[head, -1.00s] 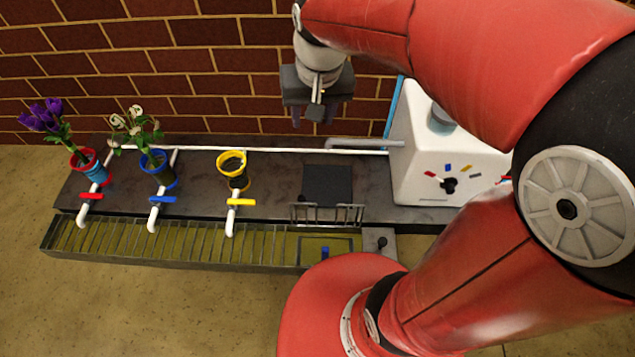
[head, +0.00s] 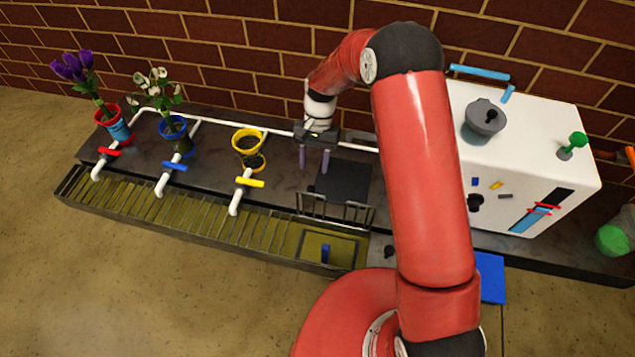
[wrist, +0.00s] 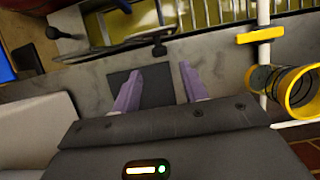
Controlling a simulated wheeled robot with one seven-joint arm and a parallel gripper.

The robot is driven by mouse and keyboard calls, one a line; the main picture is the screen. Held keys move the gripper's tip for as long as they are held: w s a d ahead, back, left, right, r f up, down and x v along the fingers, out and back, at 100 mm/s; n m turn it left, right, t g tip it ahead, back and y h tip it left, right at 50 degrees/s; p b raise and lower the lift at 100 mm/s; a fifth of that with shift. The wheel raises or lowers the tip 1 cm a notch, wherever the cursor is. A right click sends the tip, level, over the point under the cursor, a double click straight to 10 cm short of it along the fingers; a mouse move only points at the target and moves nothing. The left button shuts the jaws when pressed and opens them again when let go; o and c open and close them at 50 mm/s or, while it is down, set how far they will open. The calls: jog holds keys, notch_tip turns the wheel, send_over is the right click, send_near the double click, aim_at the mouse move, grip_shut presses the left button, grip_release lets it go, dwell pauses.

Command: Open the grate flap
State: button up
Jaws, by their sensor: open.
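My gripper (head: 313,170) is open and empty, pointing down above the dark counter behind the flap. In the wrist view its two purple fingers (wrist: 160,80) are apart over a black square mat (wrist: 155,88). Nothing is between the fingers.
The yellow cup (head: 248,141) and yellow-handled tap (head: 249,183) are left of my gripper. Red and blue vases hold flowers further left. A white machine (head: 530,150) stands right. A black knob (head: 390,252) sits beside the flap.

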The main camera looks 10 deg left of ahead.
jog(key=b+x, duration=0.1)
jog(key=x, duration=0.5)
jog(key=shift+s+f, duration=0.2)
jog(key=shift+f, duration=0.1)
grip_shut()
